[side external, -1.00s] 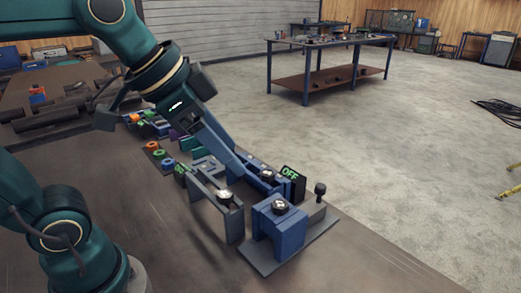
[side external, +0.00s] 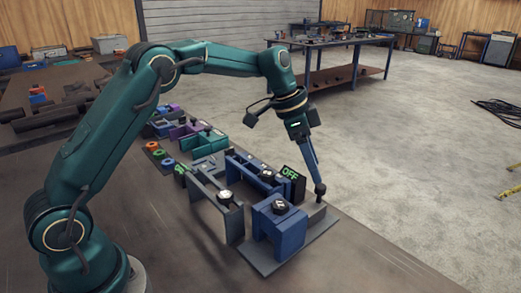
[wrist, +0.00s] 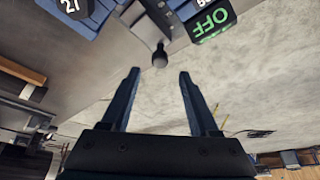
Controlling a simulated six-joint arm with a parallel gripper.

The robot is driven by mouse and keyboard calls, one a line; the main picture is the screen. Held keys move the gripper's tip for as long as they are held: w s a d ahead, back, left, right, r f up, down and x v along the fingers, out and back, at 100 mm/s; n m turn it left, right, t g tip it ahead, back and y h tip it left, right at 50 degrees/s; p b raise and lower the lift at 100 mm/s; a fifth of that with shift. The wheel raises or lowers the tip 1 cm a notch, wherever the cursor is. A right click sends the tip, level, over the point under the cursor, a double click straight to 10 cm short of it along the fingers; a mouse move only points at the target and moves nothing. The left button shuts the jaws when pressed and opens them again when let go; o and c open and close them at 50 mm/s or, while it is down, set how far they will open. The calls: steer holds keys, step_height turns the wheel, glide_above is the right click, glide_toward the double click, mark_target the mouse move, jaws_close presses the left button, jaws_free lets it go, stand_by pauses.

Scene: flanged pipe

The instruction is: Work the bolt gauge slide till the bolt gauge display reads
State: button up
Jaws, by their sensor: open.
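The bolt gauge shows as a blue block (side external: 278,228) with a dark round top on a grey base plate (side external: 262,262). Its display (side external: 292,174) reads OFF in green; the display also shows upside down in the wrist view (wrist: 212,19). The slide's black knob (wrist: 159,56) stands on a short stem at the grey slide bar. My gripper (wrist: 159,74) is open, and the knob appears centred between its fingertips, slightly beyond them. In the side view my gripper (side external: 318,182) points down at the knob, and its fingers partly hide it. I cannot tell whether they touch it.
A grey bracket (side external: 232,222) with a round disc stands left of the gauge. Blue, teal, purple and orange parts (side external: 205,140) lie farther back along the bench. The bench right of the gauge is clear. A second table (side external: 335,43) stands behind on the concrete floor.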

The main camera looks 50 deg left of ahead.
mark_target(320, 186)
steer(key=shift+x, duration=2.55)
steer(key=shift+s, duration=0.1)
jaws_close()
steer(key=shift+a, duration=0.1)
